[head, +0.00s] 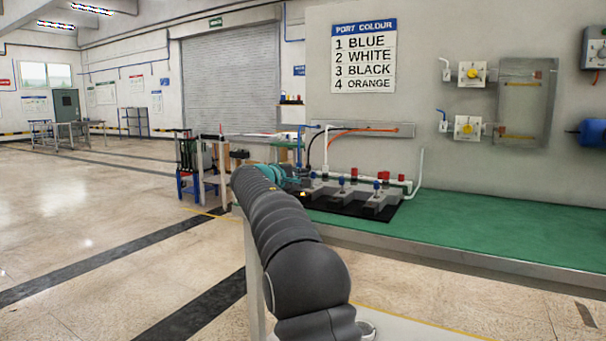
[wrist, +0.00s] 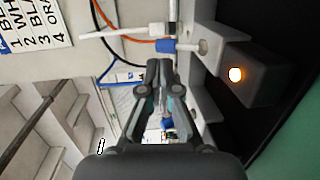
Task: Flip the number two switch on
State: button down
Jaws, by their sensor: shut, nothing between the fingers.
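My gripper (wrist: 160,68) is shut and empty in the wrist view, its fingertips just short of a blue-tipped switch lever (wrist: 167,46). I cannot tell whether they touch. A white tube (wrist: 125,30) ends beside that lever. A dark box with a lit orange lamp (wrist: 236,74) is to the right. In the head view, my gripper (head: 297,181) is at the left of a row of switch units (head: 345,193) with blue levers and red parts, partly hidden by my arm. The wall sign (head: 364,54) lists port two as white.
The units stand on a black board (head: 352,209) on a green bench (head: 470,224). The bench is clear to the right. Stands and a table (head: 195,170) are at the left.

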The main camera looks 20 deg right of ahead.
jog(key=a, duration=0.1)
jog(key=a+r+p, duration=0.1)
jog(key=w+a, duration=0.1)
jog(key=a, duration=0.1)
jog(key=shift+w+r, duration=0.1)
jog(key=shift+r, duration=0.05)
jog(key=s+a+r+b, duration=0.1)
jog(key=s+a+r, duration=0.2)
jog(key=s+a, duration=0.2)
jog(key=a, duration=0.2)
jog(key=shift+a+r, duration=0.25)
jog(key=shift+a, duration=0.1)
jog(key=s+f+m+g+y, duration=0.1)
jog(key=s+f+y, duration=0.35)
jog(key=s, duration=0.75)
jog(key=s+f+m+g+y, duration=0.1)
jog(key=s+f+y, duration=0.35)
jog(key=s, duration=0.75)
jog(key=s+a+f+m+y, duration=0.2)
jog(key=s+a+f, duration=0.3)
jog(key=s+f, duration=0.4)
jog(key=s+a+f+m+g+y, duration=0.1)
jog(key=s+a+f, duration=0.4)
jog(key=s+f, duration=0.5)
jog(key=s+m+y, duration=0.1)
jog(key=s+y, duration=0.1)
jog(key=s, duration=0.3)
jog(key=shift+f+y, duration=0.25)
jog(key=shift+y, duration=0.05)
